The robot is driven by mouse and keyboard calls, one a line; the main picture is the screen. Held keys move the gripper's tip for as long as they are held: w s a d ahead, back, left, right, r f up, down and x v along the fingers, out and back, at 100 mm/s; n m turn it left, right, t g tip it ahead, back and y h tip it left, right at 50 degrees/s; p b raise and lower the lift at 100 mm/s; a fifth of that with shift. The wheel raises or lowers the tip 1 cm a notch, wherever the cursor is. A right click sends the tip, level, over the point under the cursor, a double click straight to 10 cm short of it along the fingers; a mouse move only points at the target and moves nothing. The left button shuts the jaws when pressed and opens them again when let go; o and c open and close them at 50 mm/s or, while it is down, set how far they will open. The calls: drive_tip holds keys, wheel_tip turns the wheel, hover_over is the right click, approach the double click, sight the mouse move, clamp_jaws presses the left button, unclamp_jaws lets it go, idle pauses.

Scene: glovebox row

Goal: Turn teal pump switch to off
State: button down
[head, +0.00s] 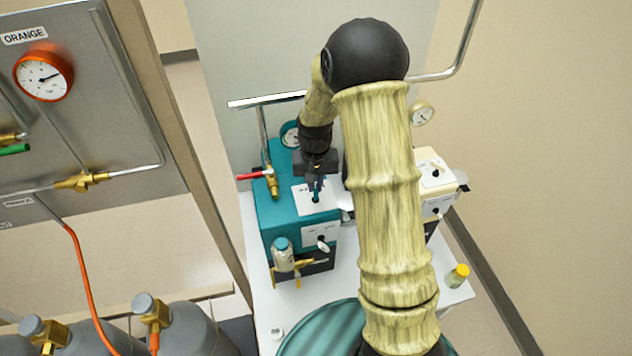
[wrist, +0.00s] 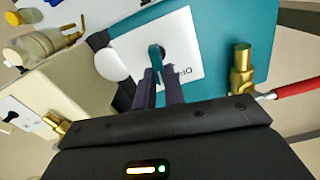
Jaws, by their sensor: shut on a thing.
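The teal pump (head: 273,217) stands on a white bench in the head view, and its teal top fills much of the wrist view (wrist: 222,30). A white switch plate (head: 316,200) lies on its top, also in the wrist view (wrist: 181,68). A small teal switch lever (wrist: 154,57) stands up from a dark round base on the plate. My gripper (head: 317,186) points down over the plate. Its dark fingers (wrist: 161,78) are shut on the lever. The fingers hide the lever's lower part and some of the plate's lettering.
A brass valve with a red handle (head: 250,176) is at the pump's left. A cream pump (head: 432,170) stands to the right, partly behind my arm. A yellow-capped jar (head: 458,276) is near the bench's right edge. Gas cylinders (head: 190,325) stand at lower left.

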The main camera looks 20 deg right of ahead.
sight(315, 186)
drive_tip(key=shift+n, duration=0.8)
drive_tip(key=shift+a, duration=0.1)
drive_tip(key=c, duration=1.5)
unclamp_jaws()
wheel_tip(315, 186, up, 17)
drive_tip(key=shift+r+b, duration=0.2)
drive_tip(key=shift+b, duration=0.5)
drive_tip(key=s+f+t, duration=0.1)
drive_tip(key=s+f, duration=0.1)
drive_tip(key=s, duration=0.4)
drive_tip(key=s+f, duration=0.3)
drive_tip(key=s, duration=0.3)
drive_tip(key=s+f+t, duration=0.1)
drive_tip(key=s+f, duration=0.2)
drive_tip(key=s, duration=0.3)
drive_tip(key=shift+d+t, duration=0.2)
drive_tip(key=shift+t, duration=0.1)
